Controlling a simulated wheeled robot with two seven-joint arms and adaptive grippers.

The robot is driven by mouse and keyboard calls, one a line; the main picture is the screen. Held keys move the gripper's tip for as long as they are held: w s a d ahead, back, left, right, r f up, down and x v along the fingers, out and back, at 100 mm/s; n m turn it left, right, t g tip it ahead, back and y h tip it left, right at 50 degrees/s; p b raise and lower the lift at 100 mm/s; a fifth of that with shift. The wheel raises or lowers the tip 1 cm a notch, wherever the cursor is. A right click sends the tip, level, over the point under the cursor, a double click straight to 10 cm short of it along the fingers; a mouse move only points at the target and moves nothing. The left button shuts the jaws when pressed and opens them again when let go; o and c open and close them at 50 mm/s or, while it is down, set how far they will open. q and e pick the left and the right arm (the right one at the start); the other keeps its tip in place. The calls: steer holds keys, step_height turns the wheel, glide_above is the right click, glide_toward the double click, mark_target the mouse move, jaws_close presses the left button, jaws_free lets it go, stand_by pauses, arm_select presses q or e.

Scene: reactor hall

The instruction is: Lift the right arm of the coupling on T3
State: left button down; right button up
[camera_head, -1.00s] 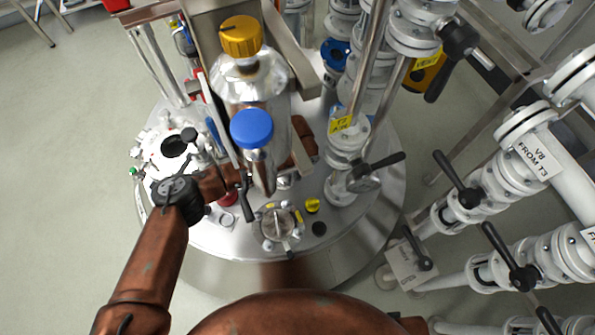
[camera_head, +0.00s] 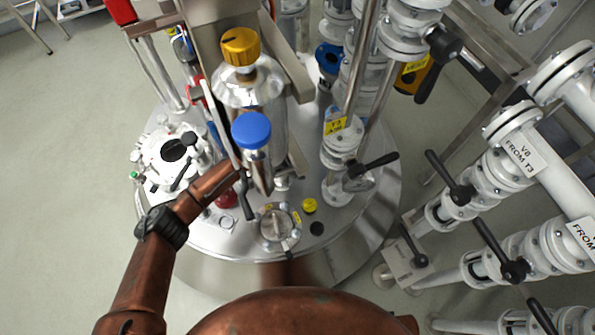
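The T3 label (camera_head: 336,125), yellow, sits on a white flanged pipe that rises from the steel vessel top (camera_head: 330,235). A black lever handle (camera_head: 374,165) points right from the valve below it. I cannot tell for certain which fitting is the coupling, and no matching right arm shows clearly. My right gripper is out of view.
A white clamped hatch (camera_head: 160,155) is at left and a round sight port (camera_head: 277,226) at the front. Pipes with black-handled valves (camera_head: 462,197) crowd the right. Open floor lies left.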

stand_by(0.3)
arm_select(q)
steer(key=c, duration=1.9)
jaws_free()
steer(key=shift+v, duration=3.75)
steer(key=shift+s, duration=0.1)
